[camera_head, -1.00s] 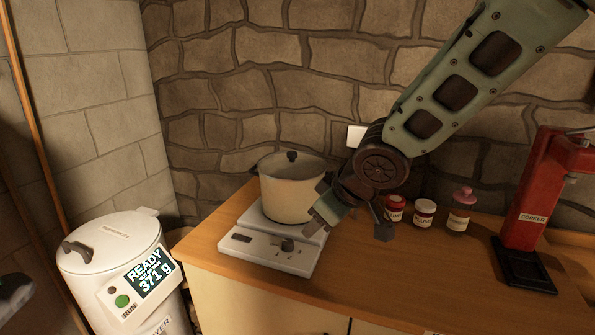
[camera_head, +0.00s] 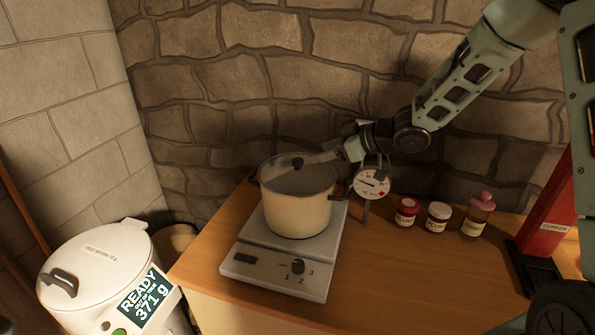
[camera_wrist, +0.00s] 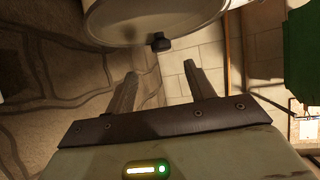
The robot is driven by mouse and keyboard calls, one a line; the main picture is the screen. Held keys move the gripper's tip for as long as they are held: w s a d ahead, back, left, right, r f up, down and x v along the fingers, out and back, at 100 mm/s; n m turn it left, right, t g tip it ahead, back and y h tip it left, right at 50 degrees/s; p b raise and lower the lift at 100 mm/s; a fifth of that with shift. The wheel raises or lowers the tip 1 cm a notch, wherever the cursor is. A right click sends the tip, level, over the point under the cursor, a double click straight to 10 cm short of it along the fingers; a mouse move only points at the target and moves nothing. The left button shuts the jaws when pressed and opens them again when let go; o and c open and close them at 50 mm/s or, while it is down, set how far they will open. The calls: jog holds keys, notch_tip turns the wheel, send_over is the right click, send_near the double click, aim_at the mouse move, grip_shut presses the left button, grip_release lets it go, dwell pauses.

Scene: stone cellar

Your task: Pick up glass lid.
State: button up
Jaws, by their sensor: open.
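The glass lid (camera_head: 279,180) lies on a cream pot (camera_head: 298,214) and has a dark knob (camera_head: 297,163) at its centre. My gripper (camera_head: 332,154) is at the pot's upper right rim, level with the knob and to the right of it. In the wrist view the two fingers of my gripper (camera_wrist: 161,80) are spread with nothing between them. The lid (camera_wrist: 135,18) is beyond the fingertips at the top, and its knob (camera_wrist: 160,43) is in front of the gap, apart from both fingers.
The pot stands on a white hotplate (camera_head: 280,270) on a wooden counter (camera_head: 390,280). A dial gauge (camera_head: 372,184) is close to the pot's right. Several small jars, one being a red-lidded jar (camera_head: 406,211), and a red corker (camera_head: 553,205) stand farther right. A white canister (camera_head: 105,265) stands left.

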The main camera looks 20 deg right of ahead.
aim_at(300, 160)
jog(key=x, duration=0.4)
jog(key=shift+w+a, duration=0.1)
jog(key=shift+a, duration=0.05)
jog(key=shift+s+f+p+x, duration=0.15)
jog(key=shift+p+x, duration=0.4)
jog(key=shift+x, duration=0.8)
jog(key=shift+s+f+p+x, duration=0.15)
jog(key=shift+p+x, duration=0.35)
jog(key=shift+x, duration=0.85)
grip_shut()
